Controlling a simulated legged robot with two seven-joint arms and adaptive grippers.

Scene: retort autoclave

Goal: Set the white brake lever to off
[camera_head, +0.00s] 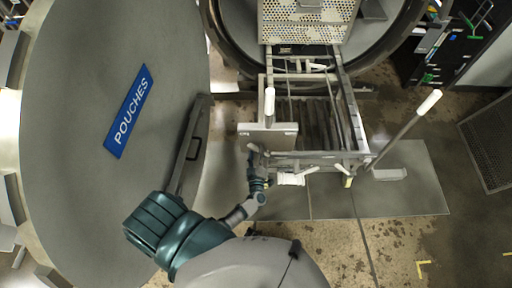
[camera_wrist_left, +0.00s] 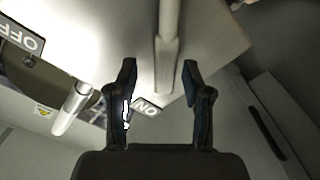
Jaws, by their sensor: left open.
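The white brake lever (camera_head: 269,102) stands up from a pale plate (camera_head: 258,140) on the near left of the cart frame in the head view. In the left wrist view the white lever (camera_wrist_left: 168,35) runs down from the top edge, in line with the gap between my fingertips. An ON label (camera_wrist_left: 147,107) shows beside my left finger and an OFF label (camera_wrist_left: 28,40) at the upper left. My left gripper (camera_head: 253,152) is at the near edge of the plate; its open, empty fingers also show in the wrist view (camera_wrist_left: 160,75). My right gripper is out of view.
A large round door (camera_head: 70,80) with a blue POUCHES sign (camera_head: 127,111) fills the left. A long white-tipped lever (camera_head: 429,102) leans at the cart's right. A white cylinder (camera_head: 290,179) lies near my gripper. A perforated basket (camera_head: 308,20) is at the back.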

